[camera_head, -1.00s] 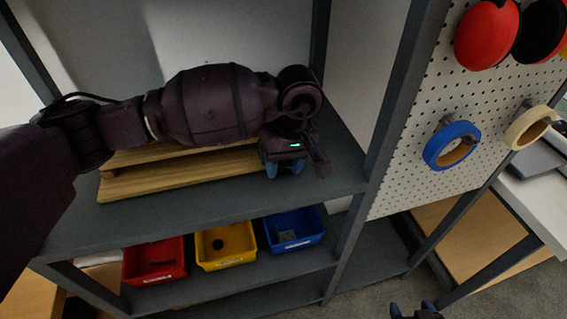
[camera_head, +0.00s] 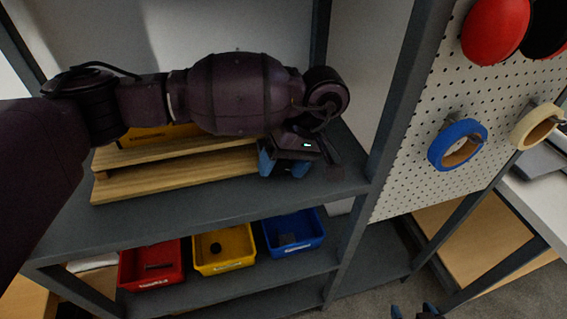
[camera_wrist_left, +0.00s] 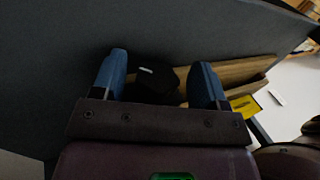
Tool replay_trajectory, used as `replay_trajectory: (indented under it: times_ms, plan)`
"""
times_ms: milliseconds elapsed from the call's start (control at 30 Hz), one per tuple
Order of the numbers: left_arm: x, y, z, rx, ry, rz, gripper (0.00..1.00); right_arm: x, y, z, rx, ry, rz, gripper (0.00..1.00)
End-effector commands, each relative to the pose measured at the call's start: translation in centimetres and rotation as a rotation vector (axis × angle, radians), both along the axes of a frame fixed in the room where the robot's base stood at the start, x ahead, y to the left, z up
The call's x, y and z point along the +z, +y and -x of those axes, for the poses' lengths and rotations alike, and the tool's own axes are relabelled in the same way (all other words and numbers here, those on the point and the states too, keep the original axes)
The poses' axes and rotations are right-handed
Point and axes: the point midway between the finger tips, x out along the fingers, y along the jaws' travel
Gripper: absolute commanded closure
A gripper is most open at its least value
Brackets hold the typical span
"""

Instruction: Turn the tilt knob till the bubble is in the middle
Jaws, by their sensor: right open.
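My left gripper (camera_head: 284,166) is at the right end of the stacked wooden boards (camera_head: 170,179) on the upper shelf, fingers pointing down. In the left wrist view its blue fingers (camera_wrist_left: 158,80) are apart. A black knob (camera_wrist_left: 152,82) with a white mark shows between them, with a gap on each side; I cannot tell whether it lies at fingertip depth. A yellow body (camera_head: 158,136) sits on the boards, mostly hidden behind my left arm. Part of it also shows in the wrist view (camera_wrist_left: 245,107). No bubble is visible. My right gripper (camera_head: 415,313) is open and empty at the bottom edge.
Red (camera_head: 150,265), yellow (camera_head: 224,250) and blue (camera_head: 293,233) bins stand on the lower shelf. A grey shelf post (camera_head: 393,110) rises right of my left gripper. A pegboard (camera_head: 425,150) holds tape rolls and red ear muffs. The upper shelf's front strip is clear.

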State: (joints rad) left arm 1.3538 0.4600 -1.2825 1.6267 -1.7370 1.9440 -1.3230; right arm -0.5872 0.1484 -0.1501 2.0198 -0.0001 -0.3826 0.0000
Motion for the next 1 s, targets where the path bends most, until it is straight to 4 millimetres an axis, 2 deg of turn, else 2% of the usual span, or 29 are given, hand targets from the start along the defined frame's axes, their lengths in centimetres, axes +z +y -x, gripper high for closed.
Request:
replay_trajectory:
  times_ms: [367, 800, 1000]
  plan:
    - [0.6, -0.3, -0.1, -0.001, -0.003, 0.002, 0.33, -0.3, 0.0, 0.1, -0.001, 0.005, -0.001, 0.33]
    - [7.3, -3.2, -1.1, 0.0, -0.002, 0.002, 0.33, -0.4, 0.2, 0.1, -0.005, 0.005, -0.006, 0.33]
    - [9.3, -4.0, -1.4, 0.001, -0.003, 0.0, 0.33, -0.1, 0.2, 0.0, -0.004, -0.001, -0.007, 0.33]
